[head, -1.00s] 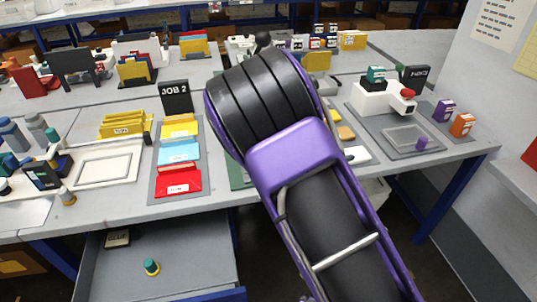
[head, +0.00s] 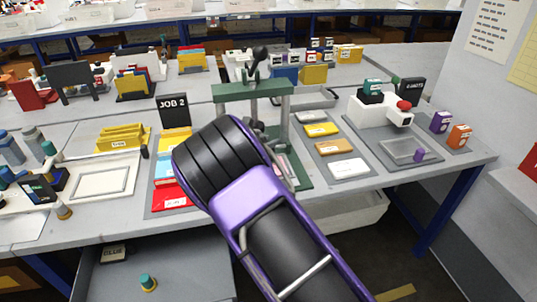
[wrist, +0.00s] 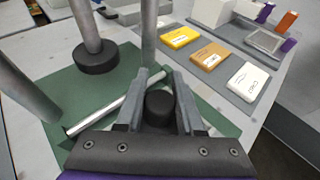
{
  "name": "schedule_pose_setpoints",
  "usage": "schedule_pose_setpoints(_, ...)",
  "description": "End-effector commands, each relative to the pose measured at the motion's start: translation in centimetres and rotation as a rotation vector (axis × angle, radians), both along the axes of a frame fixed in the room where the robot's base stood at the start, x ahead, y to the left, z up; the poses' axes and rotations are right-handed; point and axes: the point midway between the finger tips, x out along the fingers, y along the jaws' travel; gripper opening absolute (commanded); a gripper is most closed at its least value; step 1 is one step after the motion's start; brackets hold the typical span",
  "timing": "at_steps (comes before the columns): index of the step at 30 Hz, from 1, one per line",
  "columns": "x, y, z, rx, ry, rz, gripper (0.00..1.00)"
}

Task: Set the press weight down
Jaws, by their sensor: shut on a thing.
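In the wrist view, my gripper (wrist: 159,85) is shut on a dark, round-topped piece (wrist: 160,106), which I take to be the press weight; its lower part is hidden. It is over the green base (wrist: 228,126) of the press. I cannot tell whether it touches anything beneath. The press (head: 240,93) stands mid-bench in the head view, with a green crossbar and grey posts. In the wrist view its black round foot (wrist: 97,60) is left of my gripper.
A silver bar (wrist: 110,105) lies just left of my fingers. A grey tray with yellow, brown and white blocks (head: 347,168) is right of the press. The JOB 2 sign (head: 173,110) and coloured cards are to its left. An open drawer (head: 190,265) is below the bench.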

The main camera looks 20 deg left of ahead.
Motion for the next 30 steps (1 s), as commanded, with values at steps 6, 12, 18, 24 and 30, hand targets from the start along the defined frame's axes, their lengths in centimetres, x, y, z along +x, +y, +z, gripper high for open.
schedule_pose_setpoints(6,0.1,0.0,-1.3,0.000,-0.005,0.000,0.00)
schedule_pose_setpoints(12,0.1,0.0,-3.8,0.001,-0.004,-0.001,0.00)
schedule_pose_setpoints(18,0.1,0.0,-3.8,0.002,-0.006,-0.001,0.00)
schedule_pose_setpoints(24,0.1,0.0,-4.3,0.002,-0.006,-0.001,0.00)
schedule_pose_setpoints(30,0.0,-0.1,-4.5,0.001,0.000,0.000,0.67)
